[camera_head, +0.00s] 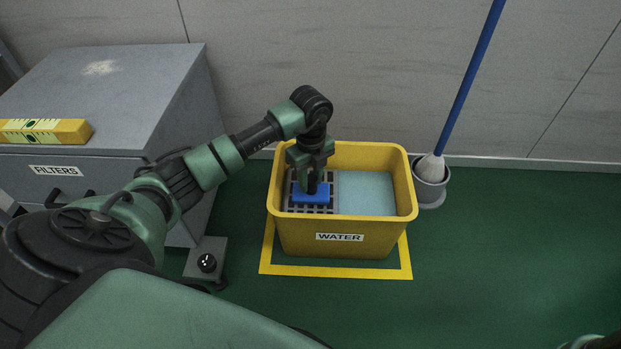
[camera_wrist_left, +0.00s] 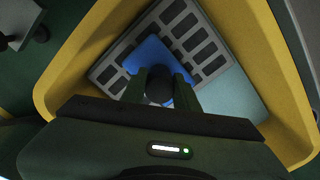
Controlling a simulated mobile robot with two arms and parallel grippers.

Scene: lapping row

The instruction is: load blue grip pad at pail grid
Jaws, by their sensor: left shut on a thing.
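The blue grip pad (camera_head: 311,194) is inside the yellow pail labelled WATER (camera_head: 340,246), over the grey grid (camera_head: 327,181) in its left part. My left gripper (camera_head: 313,184) reaches down into the pail and is shut on the pad's dark handle. In the left wrist view the pad (camera_wrist_left: 148,53) lies over the slotted grid (camera_wrist_left: 205,42), with the dark handle between the fingers (camera_wrist_left: 160,88). I cannot tell whether the pad touches the grid. My right gripper is not clearly seen; only a bit of dark green arm shows at the bottom right corner.
Light blue water (camera_head: 368,192) fills the pail's right part. A yellow floor outline (camera_head: 335,272) surrounds the pail. A grey FILTERS cabinet (camera_head: 180,100) with a yellow level (camera_head: 70,131) stands left. A mop (camera_head: 432,168) stands right in a grey holder (camera_head: 431,192). Green floor at right is clear.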

